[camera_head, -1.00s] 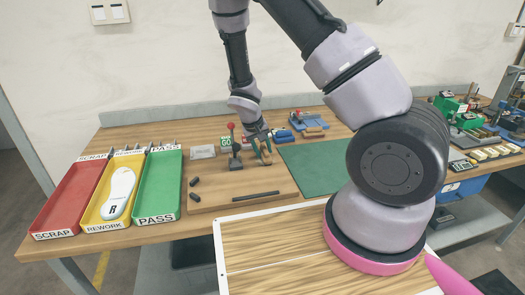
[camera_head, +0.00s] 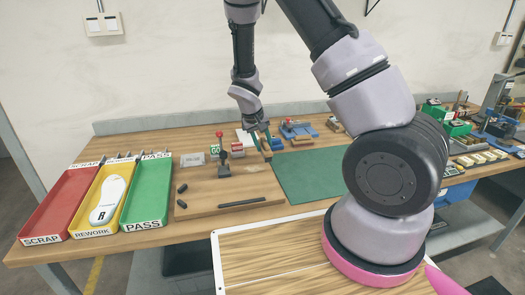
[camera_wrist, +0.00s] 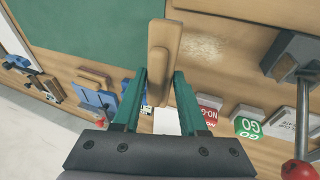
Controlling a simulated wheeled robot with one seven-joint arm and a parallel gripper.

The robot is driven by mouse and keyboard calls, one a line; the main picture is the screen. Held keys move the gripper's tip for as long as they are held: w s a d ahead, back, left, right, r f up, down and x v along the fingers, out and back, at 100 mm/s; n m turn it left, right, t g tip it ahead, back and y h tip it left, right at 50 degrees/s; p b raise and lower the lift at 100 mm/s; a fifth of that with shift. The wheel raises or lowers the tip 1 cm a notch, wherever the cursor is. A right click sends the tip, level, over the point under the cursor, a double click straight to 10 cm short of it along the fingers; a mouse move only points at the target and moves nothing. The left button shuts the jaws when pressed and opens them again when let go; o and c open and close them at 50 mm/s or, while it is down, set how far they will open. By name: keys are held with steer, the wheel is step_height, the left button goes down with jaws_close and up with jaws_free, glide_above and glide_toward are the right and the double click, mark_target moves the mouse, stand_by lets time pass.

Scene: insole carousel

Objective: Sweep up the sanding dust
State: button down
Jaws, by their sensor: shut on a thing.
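My gripper (camera_head: 263,140) is shut on a brush with a wooden handle (camera_head: 267,153), near the back right corner of the wooden board. In the wrist view, the brush (camera_wrist: 158,50) sits between the green fingers of my gripper (camera_wrist: 159,76). Its bristles cannot be made out. A pale patch of sanding dust (camera_head: 253,168) lies on the board, in front and slightly left of the brush. The dust also shows in the wrist view (camera_wrist: 204,46), right of the brush and apart from it.
A green mat (camera_head: 310,178) lies right of the board. A clamp with a red knob (camera_head: 222,166) stands left of the dust, near GO and NO-GO blocks (camera_head: 215,150). A black bar (camera_head: 242,203) lies at the board's front. Red, yellow and green trays (camera_head: 146,190) stand at left.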

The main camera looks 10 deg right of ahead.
steer(key=shift+r, duration=1.4)
